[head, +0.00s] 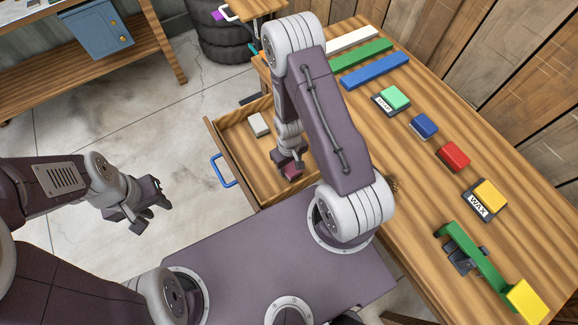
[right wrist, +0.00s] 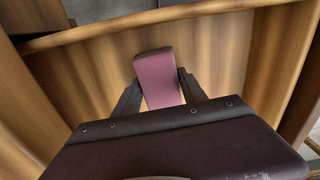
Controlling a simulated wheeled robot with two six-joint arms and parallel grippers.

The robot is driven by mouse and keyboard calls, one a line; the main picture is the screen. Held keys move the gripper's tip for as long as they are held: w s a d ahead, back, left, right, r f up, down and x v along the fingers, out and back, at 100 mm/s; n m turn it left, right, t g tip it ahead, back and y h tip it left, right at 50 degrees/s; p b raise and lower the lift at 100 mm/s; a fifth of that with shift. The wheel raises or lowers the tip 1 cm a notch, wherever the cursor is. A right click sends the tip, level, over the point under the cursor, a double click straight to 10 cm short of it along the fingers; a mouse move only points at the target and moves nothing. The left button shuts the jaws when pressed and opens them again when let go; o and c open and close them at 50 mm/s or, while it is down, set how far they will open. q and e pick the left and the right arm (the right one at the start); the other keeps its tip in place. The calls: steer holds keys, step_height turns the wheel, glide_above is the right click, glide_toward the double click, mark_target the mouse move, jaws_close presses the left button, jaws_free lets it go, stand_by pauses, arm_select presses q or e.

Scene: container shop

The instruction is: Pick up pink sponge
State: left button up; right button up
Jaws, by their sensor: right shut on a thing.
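The pink sponge (right wrist: 160,80) is a small block between the two dark fingers of my right gripper (right wrist: 158,92) in the right wrist view. The fingers press on its two sides. In the head view my right gripper (head: 290,170) is inside the open wooden drawer (head: 225,150), with the sponge largely hidden by the gripper. Whether the sponge touches the drawer floor I cannot tell. My left gripper (head: 152,212) is empty over the concrete floor, left of the drawer, with its fingers apart.
A whitish block (head: 259,124) lies in the drawer, and a blue handle (head: 222,170) is on its front. The wooden table (head: 420,165) holds coloured bars, several sponge-like blocks, a wax block (head: 488,195) and a green-and-yellow tool (head: 480,255). Tyres (head: 225,35) stand at the back.

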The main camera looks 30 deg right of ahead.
mark_target(289, 165)
step_height(289, 165, up, 9)
steer(key=shift+r+p, duration=0.15)
steer(key=shift+p, duration=0.6)
